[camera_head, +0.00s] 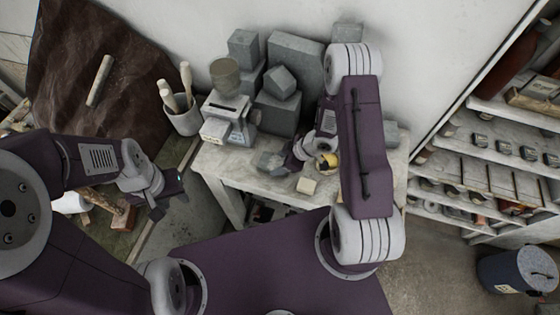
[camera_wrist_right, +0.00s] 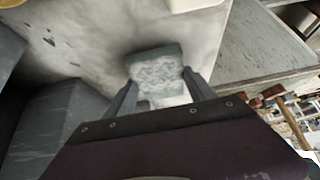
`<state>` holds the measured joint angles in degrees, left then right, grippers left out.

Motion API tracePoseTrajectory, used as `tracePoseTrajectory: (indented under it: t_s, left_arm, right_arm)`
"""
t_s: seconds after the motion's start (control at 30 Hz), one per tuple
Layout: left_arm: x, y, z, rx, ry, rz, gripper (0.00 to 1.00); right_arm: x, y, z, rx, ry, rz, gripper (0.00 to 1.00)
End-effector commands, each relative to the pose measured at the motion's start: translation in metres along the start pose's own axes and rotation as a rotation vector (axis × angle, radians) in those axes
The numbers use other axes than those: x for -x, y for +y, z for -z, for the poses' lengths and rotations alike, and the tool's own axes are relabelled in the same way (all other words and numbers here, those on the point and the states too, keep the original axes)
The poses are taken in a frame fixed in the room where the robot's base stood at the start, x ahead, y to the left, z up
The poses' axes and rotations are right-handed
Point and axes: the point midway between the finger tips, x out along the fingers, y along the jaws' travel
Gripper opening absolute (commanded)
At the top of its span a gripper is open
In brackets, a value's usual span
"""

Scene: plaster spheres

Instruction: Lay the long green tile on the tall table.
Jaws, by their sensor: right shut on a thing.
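A grey-green tile (camera_wrist_right: 155,70) with a pale, mottled face is between the fingers of my right gripper (camera_wrist_right: 158,90). My right gripper is shut on it. In the head view the tile (camera_head: 268,161) is over the front left part of the pale table (camera_head: 225,170), beside my right gripper (camera_head: 284,160). I cannot tell whether the tile touches the tabletop. The gripper hides its near end. My left gripper (camera_head: 170,196) is off the table's left side, away from the tile; its finger opening is not clear.
Shelves (camera_head: 480,155) and a bucket (camera_head: 517,270) are at right.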

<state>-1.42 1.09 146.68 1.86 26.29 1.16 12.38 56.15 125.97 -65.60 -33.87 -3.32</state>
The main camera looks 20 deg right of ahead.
Motion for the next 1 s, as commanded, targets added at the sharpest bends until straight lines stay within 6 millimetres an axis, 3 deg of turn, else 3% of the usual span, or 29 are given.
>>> tracePoseTrajectory:
  t_s: [0.57, 0.6, 0.67, 1.0]
  left_arm:
    - [-0.0094, -0.0002, -0.001, 0.0, 0.0, 0.0, 0.36]
    - [-0.0086, -0.0002, -0.0009, 0.0, 0.0, 0.0, 0.36]
    - [-0.0084, -0.0002, -0.0009, 0.0, 0.0, 0.0, 0.36]
    - [-0.0087, -0.0002, -0.0009, 0.0, 0.0, 0.0, 0.36]
  right_arm:
    - [-0.0102, 0.0003, -0.0062, 0.001, 0.002, -0.001, 0.0]
    - [-0.0095, 0.0003, -0.0057, 0.001, 0.002, -0.001, 0.72]
    - [-0.0093, 0.0003, -0.0056, 0.001, 0.001, -0.001, 0.88]
    - [-0.0096, -0.0002, -0.0065, 0.0, -0.001, 0.0, 0.89]
